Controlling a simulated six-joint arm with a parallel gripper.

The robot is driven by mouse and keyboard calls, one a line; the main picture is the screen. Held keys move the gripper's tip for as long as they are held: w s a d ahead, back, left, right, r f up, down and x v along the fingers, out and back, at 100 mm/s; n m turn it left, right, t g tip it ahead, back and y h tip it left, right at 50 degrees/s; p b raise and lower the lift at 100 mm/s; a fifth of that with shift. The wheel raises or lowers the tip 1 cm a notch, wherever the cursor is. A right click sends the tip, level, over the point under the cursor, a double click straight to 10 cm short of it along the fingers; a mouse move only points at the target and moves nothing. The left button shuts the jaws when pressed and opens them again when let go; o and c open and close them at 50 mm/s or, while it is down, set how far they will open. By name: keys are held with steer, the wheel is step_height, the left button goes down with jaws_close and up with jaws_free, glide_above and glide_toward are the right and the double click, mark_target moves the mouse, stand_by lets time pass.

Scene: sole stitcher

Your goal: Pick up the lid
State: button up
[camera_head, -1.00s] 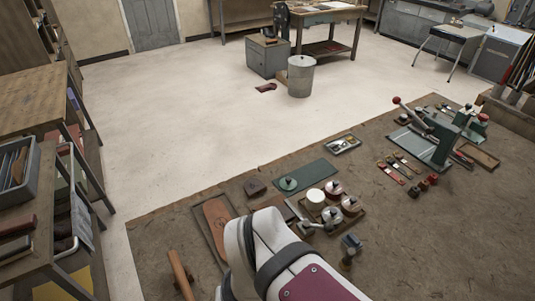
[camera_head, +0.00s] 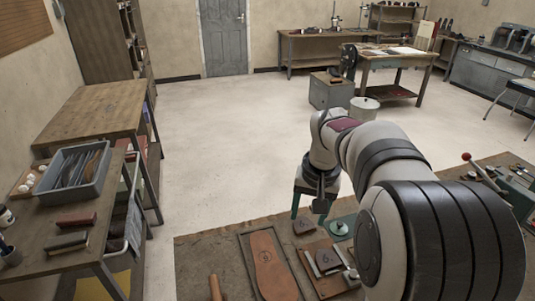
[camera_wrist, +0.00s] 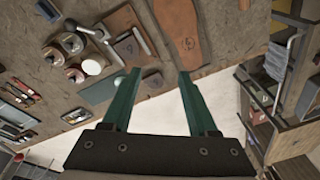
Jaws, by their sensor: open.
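The green mat (camera_wrist: 98,93) shows left of the left finger there.
A leather sole (camera_head: 271,265) lies in a tray at the front. Several round jars (camera_wrist: 72,43) stand left in the wrist view. My arm covers much of the bench's right side in the head view. A shelf with a grey bin (camera_head: 75,170) stands at left.

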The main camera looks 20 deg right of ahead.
steer(key=w+d+f, duration=0.3)
steer(key=w+d, duration=0.2)
steer(key=d, duration=0.3)
steer(key=h, duration=0.2)
glide_toward(340, 223)
steer(key=shift+t, duration=0.4)
steer(key=x, duration=0.8)
steer(key=shift+s+d+f, duration=0.1)
steer(key=shift+s+f, duration=0.15)
steer(key=shift+f, duration=0.1)
jaws_close()
